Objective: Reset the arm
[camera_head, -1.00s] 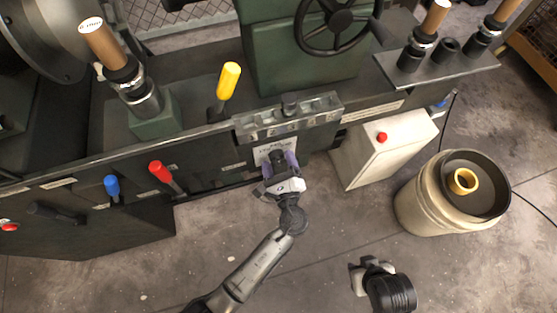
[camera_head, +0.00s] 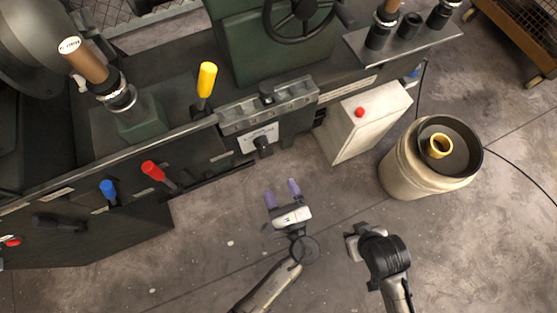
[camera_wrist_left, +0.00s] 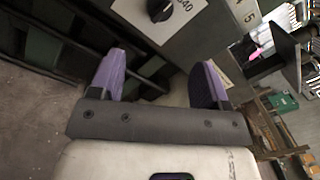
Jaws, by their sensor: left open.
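My left gripper (camera_head: 283,194) is in the middle of the head view, over the bare floor in front of the machine. Its two purple fingers are apart and empty; they also show in the left wrist view (camera_wrist_left: 165,82). A black knob (camera_head: 263,147) on a white dial plate sits on the machine front, beyond the fingertips and apart from them. The knob also shows in the left wrist view (camera_wrist_left: 160,9). My right gripper (camera_head: 360,243) is at the lower right of the head view; its fingers cannot be made out.
The machine (camera_head: 200,150) spans the back, with yellow (camera_head: 206,80), red (camera_head: 158,172) and blue (camera_head: 108,190) handles. A white box with a red button (camera_head: 360,112) stands right of the dial. A cream drum (camera_head: 403,175) holding a yellow ring (camera_head: 439,146) stands further right. The floor in front is clear.

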